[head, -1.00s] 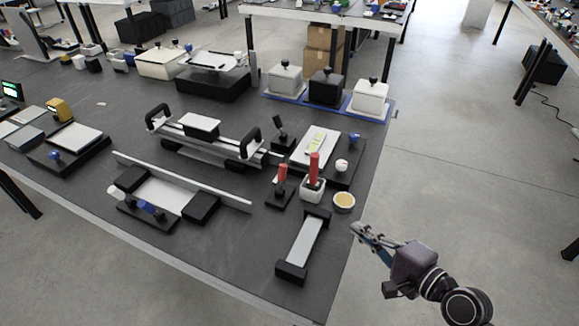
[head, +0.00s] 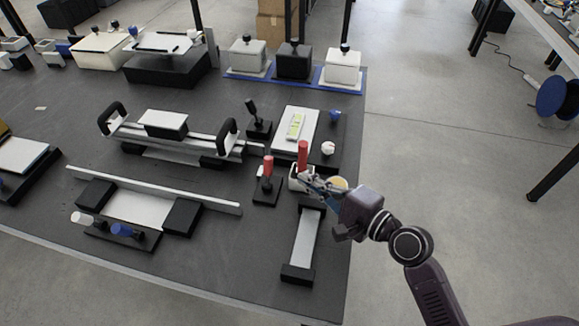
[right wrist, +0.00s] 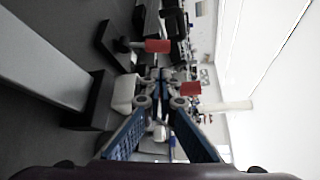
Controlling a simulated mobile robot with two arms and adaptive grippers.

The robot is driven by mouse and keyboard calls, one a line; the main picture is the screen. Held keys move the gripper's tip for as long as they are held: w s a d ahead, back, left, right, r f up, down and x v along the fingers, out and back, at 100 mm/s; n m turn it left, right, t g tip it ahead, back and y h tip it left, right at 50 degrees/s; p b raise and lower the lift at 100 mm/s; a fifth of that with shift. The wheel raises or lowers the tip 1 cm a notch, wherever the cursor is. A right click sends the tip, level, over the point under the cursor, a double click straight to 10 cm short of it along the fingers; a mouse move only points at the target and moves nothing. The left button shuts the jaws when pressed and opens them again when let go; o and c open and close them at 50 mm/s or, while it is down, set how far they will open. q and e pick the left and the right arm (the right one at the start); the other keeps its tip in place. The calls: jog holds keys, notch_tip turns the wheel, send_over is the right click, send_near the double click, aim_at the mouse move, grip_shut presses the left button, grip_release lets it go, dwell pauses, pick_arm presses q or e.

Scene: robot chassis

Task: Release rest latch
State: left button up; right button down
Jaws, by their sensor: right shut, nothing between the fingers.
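No part is labelled as the rest latch, so I cannot tell which it is. A red-handled lever (head: 268,166) stands upright on a small black base (head: 267,191); its red grip also shows in the right wrist view (right wrist: 157,46). In the right wrist view the fingers (right wrist: 160,76) converge, partly covering the cup (right wrist: 124,93). My left gripper is not in view.
A grey bar with black end blocks (head: 306,239) lies in front. A black-handled lever (head: 254,112) and a white plate (head: 295,126) with a green level stand behind. Open floor lies right of the table edge.

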aim_at(268, 166)
jog(key=x, duration=0.8)
jog(key=shift+w+a+p, duration=0.15)
jog(key=shift+w+p, duration=0.05)
jog(key=shift+p, duration=0.2)
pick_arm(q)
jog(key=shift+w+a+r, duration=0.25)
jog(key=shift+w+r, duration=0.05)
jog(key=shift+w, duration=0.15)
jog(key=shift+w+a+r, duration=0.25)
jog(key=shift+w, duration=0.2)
pick_arm(e)
jog(key=shift+w+a+f, duration=0.2)
jog(key=shift+w+a, duration=0.2)
jog(key=shift+w, duration=0.1)
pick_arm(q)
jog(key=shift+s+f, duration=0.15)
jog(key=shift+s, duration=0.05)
